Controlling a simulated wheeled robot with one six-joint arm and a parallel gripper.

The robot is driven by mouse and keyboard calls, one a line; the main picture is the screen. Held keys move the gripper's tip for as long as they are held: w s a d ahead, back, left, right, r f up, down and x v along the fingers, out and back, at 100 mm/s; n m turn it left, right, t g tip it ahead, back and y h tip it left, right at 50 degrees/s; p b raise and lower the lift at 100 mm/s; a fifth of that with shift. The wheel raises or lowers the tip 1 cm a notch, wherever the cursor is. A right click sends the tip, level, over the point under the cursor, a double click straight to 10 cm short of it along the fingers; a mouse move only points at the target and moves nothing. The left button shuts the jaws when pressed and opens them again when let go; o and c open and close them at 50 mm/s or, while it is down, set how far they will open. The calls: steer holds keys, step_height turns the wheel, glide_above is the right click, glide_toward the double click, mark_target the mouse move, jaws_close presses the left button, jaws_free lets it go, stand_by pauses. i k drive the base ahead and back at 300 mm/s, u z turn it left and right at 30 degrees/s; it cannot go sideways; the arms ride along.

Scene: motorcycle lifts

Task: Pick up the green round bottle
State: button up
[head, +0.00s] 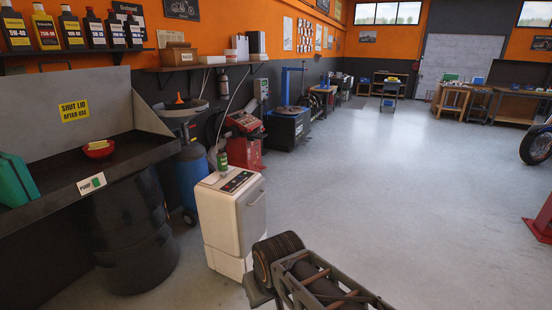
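A small green round bottle (222,161) stands upright on the back left part of the top of a white cabinet-like machine (229,225). The bottle has a pale label and looks narrower at its top. Part of my own arm shows at the bottom middle, in front of and to the right of the machine. My gripper is not in view, so I cannot see whether it is open or shut.
A parts washer (125,160) with a red bowl (98,149) and a green case (15,180) stands left, on a black drum (133,232). A blue drum (190,174) and red machine (246,150) stand behind the white machine.

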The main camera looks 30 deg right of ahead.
mark_target(222, 157)
steer(key=z, duration=0.05)
steer(key=i, duration=0.75)
steer(key=u, duration=0.5)
steer(key=i, duration=2.1)
steer(key=z, duration=0.15)
